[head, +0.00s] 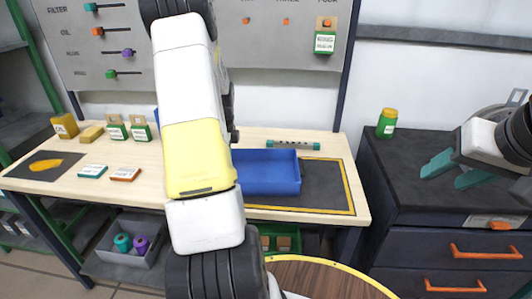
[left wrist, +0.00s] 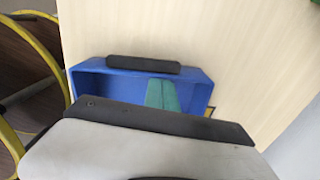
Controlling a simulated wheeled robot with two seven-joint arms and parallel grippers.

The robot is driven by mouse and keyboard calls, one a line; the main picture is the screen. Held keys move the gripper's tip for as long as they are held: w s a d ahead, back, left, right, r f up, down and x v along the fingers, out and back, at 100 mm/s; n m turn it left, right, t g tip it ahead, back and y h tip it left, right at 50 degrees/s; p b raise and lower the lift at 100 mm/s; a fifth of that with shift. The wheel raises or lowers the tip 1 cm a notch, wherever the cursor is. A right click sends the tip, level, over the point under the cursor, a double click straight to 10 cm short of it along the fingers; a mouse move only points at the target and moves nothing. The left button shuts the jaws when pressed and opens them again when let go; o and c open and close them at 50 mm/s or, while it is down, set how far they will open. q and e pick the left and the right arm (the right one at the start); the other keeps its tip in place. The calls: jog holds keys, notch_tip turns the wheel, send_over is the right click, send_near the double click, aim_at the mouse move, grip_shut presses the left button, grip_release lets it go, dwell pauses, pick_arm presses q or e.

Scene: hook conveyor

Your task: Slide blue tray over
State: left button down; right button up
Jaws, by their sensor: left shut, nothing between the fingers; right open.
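The blue tray (head: 285,172) lies on the wooden table, its right part over a dark mat (head: 325,185) with a yellow border. My left arm hides its left part in the head view. In the left wrist view the tray (left wrist: 90,87) spans the middle, with a dark bar along its far rim. My left gripper (left wrist: 165,94) shows teal fingers together over the tray's inside; I cannot tell whether they touch it. In the head view this gripper is hidden behind my arm. My right gripper (head: 456,172) is open and empty, over the dark cabinet at the right.
A teal bar (head: 293,145) lies behind the tray. A green jar with yellow lid (head: 387,123) stands on the cabinet (head: 400,172). Boxes, cards and a dark mat (head: 45,164) occupy the table's left. A round brown top with yellow rim (head: 320,280) is in front.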

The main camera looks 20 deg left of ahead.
pick_arm(q)
jog(key=s+a, duration=0.2)
jog(key=a, duration=0.5)
jog(key=s+a, duration=0.2)
jog(key=a, duration=0.6)
jog(key=s+a, duration=0.2)
jog(key=a, duration=0.6)
jog(key=shift+a, duration=0.1)
